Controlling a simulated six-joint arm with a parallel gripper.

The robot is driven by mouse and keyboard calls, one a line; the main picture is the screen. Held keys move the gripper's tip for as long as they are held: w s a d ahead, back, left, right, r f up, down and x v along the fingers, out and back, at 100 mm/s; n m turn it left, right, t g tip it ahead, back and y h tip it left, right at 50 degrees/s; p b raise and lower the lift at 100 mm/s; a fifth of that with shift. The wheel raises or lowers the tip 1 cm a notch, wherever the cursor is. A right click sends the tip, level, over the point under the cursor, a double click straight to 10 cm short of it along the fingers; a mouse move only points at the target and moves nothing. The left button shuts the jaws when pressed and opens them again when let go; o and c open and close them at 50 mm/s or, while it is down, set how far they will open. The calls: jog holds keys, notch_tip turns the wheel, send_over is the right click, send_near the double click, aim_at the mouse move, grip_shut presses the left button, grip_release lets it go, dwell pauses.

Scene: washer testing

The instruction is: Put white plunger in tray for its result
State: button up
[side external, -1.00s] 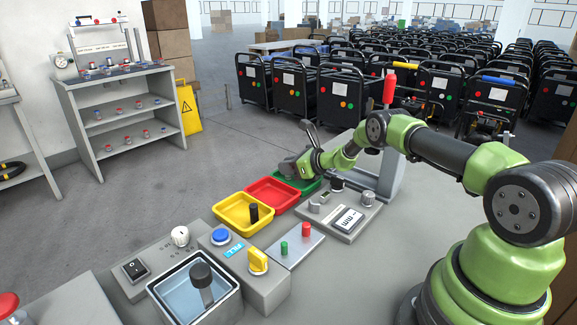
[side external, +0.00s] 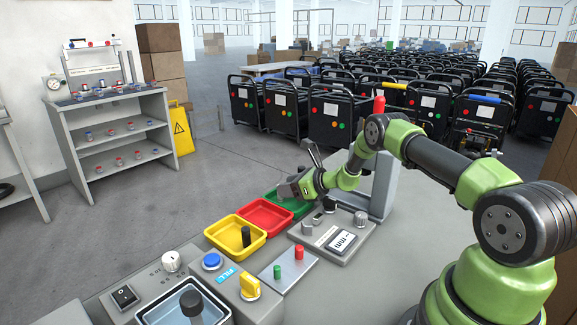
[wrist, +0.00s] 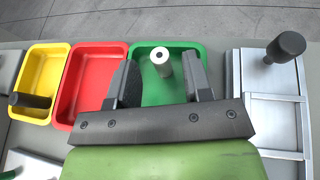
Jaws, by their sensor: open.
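The white plunger (wrist: 160,61), with a dark hole in its end, stands in the green tray (wrist: 187,53) in the wrist view. It shows between the fingers of my open gripper (wrist: 161,80), apart from both. In the side view my gripper (side external: 287,189) hangs over the green tray (side external: 297,207), and the white plunger cannot be seen there. The red tray (wrist: 92,78) is empty. The yellow tray (wrist: 47,58) holds a black plunger (wrist: 30,100).
A panel with knobs and a meter (side external: 340,242) stands right of the trays. A plate with green and red pegs (side external: 285,272) lies in front. A water basin with a dark-knobbed plunger (side external: 193,303) is at the near edge. A grey post (side external: 383,182) rises behind the panel.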

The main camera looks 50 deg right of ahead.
jog(key=s+a+r+n+g+y, duration=0.15)
jog(key=a+r+n, duration=0.3)
jog(key=r, duration=0.45)
jog(key=a+r+n+g+y, duration=0.1)
jog(key=a+r+n+y, duration=0.15)
jog(key=a+r, duration=0.45)
jog(key=s+a+r+n+g, duration=0.3)
jog(key=s+a+r+n, duration=0.4)
jog(key=s+r+n, duration=0.25)
jog(key=s+a+r+n+h, duration=0.1)
jog(key=s+a+n+h, duration=0.1)
jog(key=s+n, duration=0.4)
jog(key=s+a+r+n+h, duration=0.1)
jog(key=s+n, duration=0.6)
jog(key=s, duration=0.8)
jog(key=shift+s+a+h, duration=0.15)
jog(key=shift+a+h, duration=0.2)
jog(key=shift+h, duration=0.45)
jog(key=shift+g, duration=0.25)
